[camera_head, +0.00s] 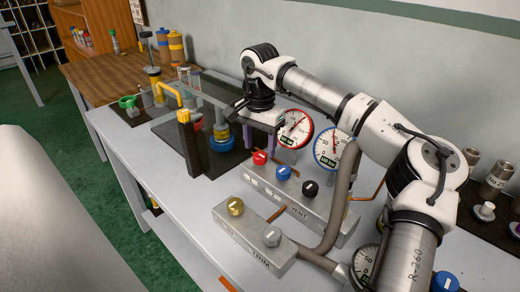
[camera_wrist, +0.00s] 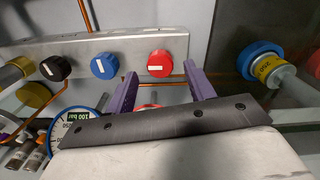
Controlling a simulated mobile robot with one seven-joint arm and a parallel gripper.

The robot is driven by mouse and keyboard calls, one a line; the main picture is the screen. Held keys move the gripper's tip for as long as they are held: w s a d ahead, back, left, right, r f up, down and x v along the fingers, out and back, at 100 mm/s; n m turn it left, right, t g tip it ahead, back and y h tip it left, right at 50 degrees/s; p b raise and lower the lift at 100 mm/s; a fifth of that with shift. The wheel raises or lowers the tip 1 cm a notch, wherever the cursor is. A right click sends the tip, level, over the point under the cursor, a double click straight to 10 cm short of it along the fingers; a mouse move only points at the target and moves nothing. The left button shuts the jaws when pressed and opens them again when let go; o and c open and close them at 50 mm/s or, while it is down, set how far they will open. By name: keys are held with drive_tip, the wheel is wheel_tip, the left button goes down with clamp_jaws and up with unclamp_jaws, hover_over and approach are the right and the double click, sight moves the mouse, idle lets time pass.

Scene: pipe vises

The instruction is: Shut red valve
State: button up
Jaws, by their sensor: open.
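The red valve knob (camera_head: 260,158) sits at the left end of the row on the grey valve block (camera_head: 292,197). It shows as a red knob with a short white bar, roughly crosswise, in the wrist view (camera_wrist: 167,62). My gripper (camera_head: 260,149) is open, its purple fingers pointing at the block just behind the red knob in the head view. In the wrist view the spread fingertips (camera_wrist: 161,74) lie either side of the red knob's lower part, with nothing held. I cannot tell whether either finger touches it.
A blue knob (camera_head: 283,173) and a black knob (camera_head: 310,188) share the block. A red-rimmed gauge (camera_head: 296,129) and a blue-rimmed gauge (camera_head: 331,149) stand behind. A front block (camera_head: 255,243) carries yellow and grey knobs. A blue-and-yellow fitting (camera_head: 221,138) stands left of the gripper.

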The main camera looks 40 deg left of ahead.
sight(260, 158)
drive_tip(key=shift+f, duration=1.35)
drive_tip(key=shift+c, duration=0.4)
drive_tip(key=c, duration=0.9)
